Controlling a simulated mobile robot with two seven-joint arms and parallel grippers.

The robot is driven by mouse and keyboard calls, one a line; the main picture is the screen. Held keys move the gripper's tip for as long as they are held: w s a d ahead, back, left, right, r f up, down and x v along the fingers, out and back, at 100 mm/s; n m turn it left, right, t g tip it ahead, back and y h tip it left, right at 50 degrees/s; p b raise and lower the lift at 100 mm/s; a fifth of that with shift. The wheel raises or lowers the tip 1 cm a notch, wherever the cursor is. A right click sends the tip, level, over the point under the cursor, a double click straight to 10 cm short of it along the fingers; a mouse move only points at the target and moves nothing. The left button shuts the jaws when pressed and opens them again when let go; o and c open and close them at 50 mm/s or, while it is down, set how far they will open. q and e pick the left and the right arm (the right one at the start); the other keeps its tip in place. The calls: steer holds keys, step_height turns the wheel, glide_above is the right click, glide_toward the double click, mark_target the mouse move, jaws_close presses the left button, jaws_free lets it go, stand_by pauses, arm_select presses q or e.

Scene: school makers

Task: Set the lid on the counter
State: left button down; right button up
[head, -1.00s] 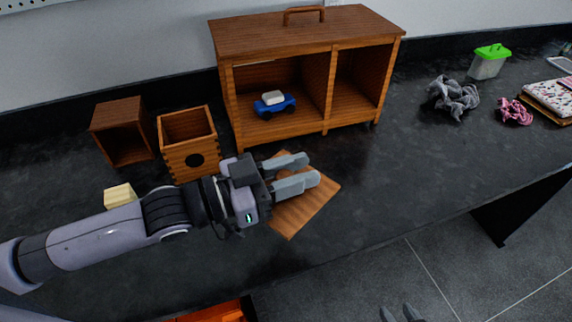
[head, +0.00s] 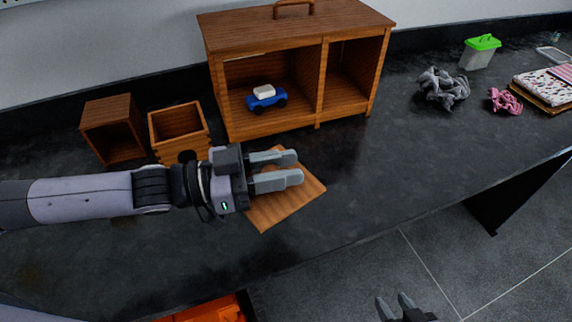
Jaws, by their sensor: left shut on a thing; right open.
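The lid (head: 296,205) is a flat, square wooden board at the counter's (head: 370,190) middle, in front of the cabinet. My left gripper (head: 288,167) is over it, with its fingers pointing right and shut on the lid. The fingers cover part of the lid, and the exact grip point is hard to see. I cannot tell whether the lid's underside touches the counter. My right gripper (head: 394,304) is open and empty at the bottom edge, over the floor.
A wooden cabinet (head: 290,38) with a blue toy car (head: 266,99) inside stands behind. Two wooden boxes (head: 113,112) (head: 176,122) stand left. A green-lidded container (head: 478,54), grey cloth (head: 442,88), pink scrunchie (head: 505,101) and notebooks (head: 543,92) lie right. Counter right of the lid is clear.

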arm_select(q)
steer(key=shift+s+a+m+g+h, duration=0.2)
steer(key=shift+a+m+g, duration=0.4)
steer(key=shift+g, duration=0.4)
steer(key=shift+s+a+m+g+h, duration=0.15)
steer(key=shift+a+m+g, duration=0.25)
steer(key=shift+m+g, duration=0.45)
steer(key=shift+d, duration=0.1)
